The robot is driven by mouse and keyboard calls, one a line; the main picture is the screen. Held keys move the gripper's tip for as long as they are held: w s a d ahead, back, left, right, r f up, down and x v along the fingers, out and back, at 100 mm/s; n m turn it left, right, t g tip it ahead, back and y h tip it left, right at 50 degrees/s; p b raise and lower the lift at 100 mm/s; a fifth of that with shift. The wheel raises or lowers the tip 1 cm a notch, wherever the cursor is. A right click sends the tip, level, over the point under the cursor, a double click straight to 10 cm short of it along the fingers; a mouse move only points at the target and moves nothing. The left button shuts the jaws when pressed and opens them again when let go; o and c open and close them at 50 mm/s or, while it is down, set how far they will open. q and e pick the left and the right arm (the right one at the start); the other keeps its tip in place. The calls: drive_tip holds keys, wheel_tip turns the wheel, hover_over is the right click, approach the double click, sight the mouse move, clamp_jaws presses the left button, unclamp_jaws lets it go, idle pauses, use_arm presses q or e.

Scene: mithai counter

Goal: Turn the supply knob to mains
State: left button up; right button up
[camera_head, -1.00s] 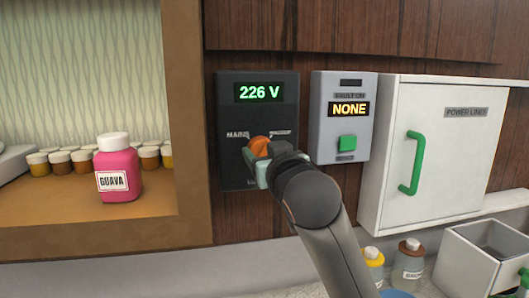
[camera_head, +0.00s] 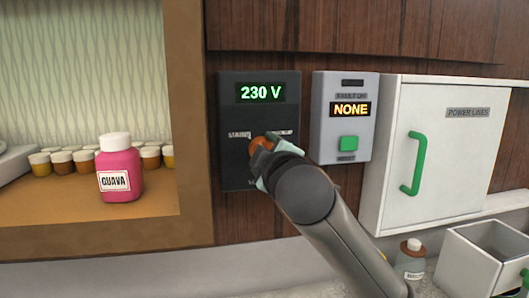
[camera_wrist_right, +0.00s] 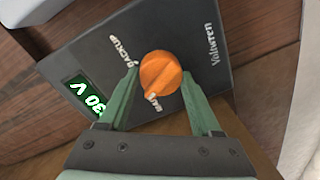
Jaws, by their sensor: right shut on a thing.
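The orange supply knob (camera_head: 262,144) is on a black panel (camera_head: 235,115) whose green display reads 230 V. In the right wrist view the knob (camera_wrist_right: 160,72) sits between the two green fingers of my right gripper (camera_wrist_right: 160,78), which is shut on it. Its narrow end points toward the partly covered MAINS label; the BACKUP label is on the other side. In the head view my right gripper (camera_head: 267,160) covers the lower part of the knob. My left gripper is not in view.
Right of the panel is a grey box (camera_head: 327,140) with a NONE display and a green button. Beyond it is a white cabinet (camera_head: 455,150) with a green handle. A pink guava jar (camera_head: 120,168) stands on the left shelf. A bottle (camera_head: 411,262) and an open drawer (camera_head: 470,258) are lower right.

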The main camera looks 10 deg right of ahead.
drive_tip(key=shift+n, duration=1.8)
drive_tip(key=o, duration=1.4)
drive_tip(key=shift+c, duration=0.2)
drive_tip(key=s+b, duration=0.2)
drive_tip(key=s, duration=1)
drive_tip(key=shift+s+r+b, duration=0.25)
drive_tip(key=shift+r+b, duration=0.1)
drive_tip(key=shift+a, duration=0.1)
